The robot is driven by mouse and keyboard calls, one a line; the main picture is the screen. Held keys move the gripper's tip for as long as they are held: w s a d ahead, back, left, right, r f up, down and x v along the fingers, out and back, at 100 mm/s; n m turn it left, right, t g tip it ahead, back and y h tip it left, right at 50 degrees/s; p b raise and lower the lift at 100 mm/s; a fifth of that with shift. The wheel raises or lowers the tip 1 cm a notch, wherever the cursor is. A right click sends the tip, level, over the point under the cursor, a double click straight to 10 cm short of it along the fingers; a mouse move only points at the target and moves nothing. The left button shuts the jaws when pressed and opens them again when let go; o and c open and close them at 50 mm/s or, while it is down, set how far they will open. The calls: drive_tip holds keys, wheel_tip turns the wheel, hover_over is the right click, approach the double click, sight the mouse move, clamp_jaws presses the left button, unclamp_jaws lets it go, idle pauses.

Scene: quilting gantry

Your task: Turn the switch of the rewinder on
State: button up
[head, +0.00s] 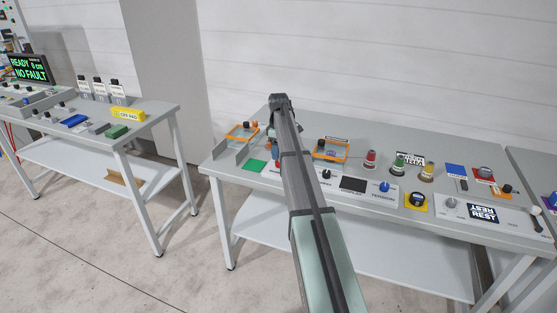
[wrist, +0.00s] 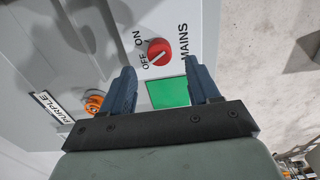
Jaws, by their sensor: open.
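In the wrist view a round red knob (wrist: 159,51) with a white pointer line sits on a white panel marked MAINS, with OFF and ON beside it. The pointer appears to lie toward OFF. My gripper (wrist: 161,72) is open, its two blue fingers apart and empty. The knob shows beyond the fingertips, between their lines, and looks apart from them. No label naming the rewinder is readable.
A green square (wrist: 167,92) lies beside the knob; it also shows in the head view (head: 254,166). An orange part (wrist: 93,102) stands near a PURPLE label. Orange frames (head: 331,150), a blue TENSION knob (head: 385,187) and several coloured items share the table. A gap separates the left table (head: 160,108).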

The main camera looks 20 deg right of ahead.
sight(279, 164)
drive_tip(key=shift+f, duration=2.3)
drive_tip(key=c, duration=1)
